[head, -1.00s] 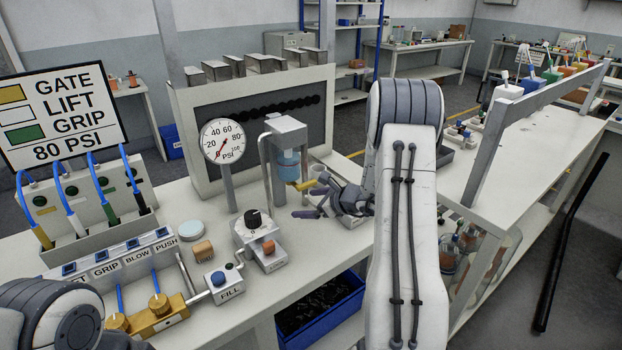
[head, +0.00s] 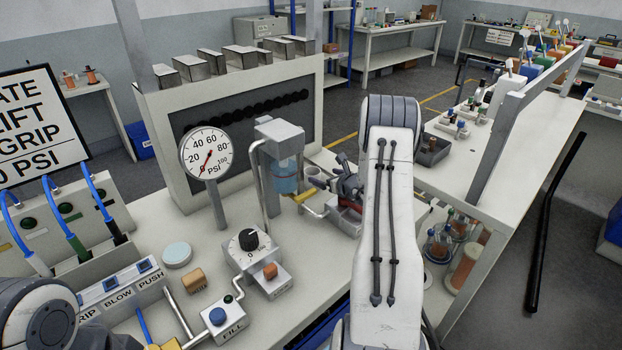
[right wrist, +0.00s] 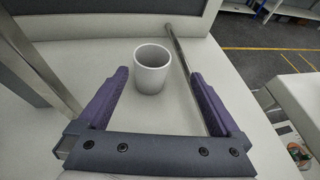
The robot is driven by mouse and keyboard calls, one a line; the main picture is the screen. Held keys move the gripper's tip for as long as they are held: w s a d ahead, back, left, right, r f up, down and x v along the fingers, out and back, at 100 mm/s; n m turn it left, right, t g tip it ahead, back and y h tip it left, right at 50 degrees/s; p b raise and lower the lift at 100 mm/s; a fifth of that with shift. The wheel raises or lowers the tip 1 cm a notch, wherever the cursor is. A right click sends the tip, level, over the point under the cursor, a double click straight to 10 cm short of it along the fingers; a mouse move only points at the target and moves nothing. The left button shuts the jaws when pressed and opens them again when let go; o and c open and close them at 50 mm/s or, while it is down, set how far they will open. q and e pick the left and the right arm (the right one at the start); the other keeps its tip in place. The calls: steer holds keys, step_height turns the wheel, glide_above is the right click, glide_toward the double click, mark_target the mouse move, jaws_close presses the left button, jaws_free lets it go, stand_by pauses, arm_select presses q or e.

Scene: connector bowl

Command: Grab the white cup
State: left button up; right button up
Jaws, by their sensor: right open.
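The white cup (right wrist: 151,72) stands upright on the pale bench top in the right wrist view. It also shows in the head view, small and partly hidden, near the gauge stand's dispenser (head: 314,176). My right gripper (right wrist: 159,74) is open and empty, with its two purple fingers on either side of the cup in the picture. The cup is near the level of the fingertips, and I see gaps on both sides. In the head view my right gripper is mostly hidden around its arm (head: 345,182). Only part of my left arm shows at the lower left; its gripper is out of frame.
A dispenser with a blue container (head: 284,175) and yellow spout stands left of the gripper. A metal rod (right wrist: 185,70) runs close to the cup's right side. A pressure gauge (head: 206,153) and a dial box (head: 249,248) stand farther left.

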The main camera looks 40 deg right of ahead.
mark_target(309, 172)
steer(key=shift+w+a+f, duration=0.1)
steer(key=shift+w+f, duration=0.1)
steer(key=shift+w, duration=0.35)
steer(key=shift+w+a+f, duration=0.1)
steer(key=shift+w+f, duration=0.05)
steer(key=shift+w, duration=0.4)
steer(key=x, duration=0.1)
steer(key=p+x, duration=0.2)
steer(key=shift+w+a+f, duration=0.15)
steer(key=shift+w+a, duration=0.15)
steer(key=shift+w, duration=0.1)
steer(key=shift+p+x, duration=0.3)
steer(key=shift+x, duration=0.5)
steer(key=shift+s+d, duration=0.1)
steer(key=c, duration=1.3)
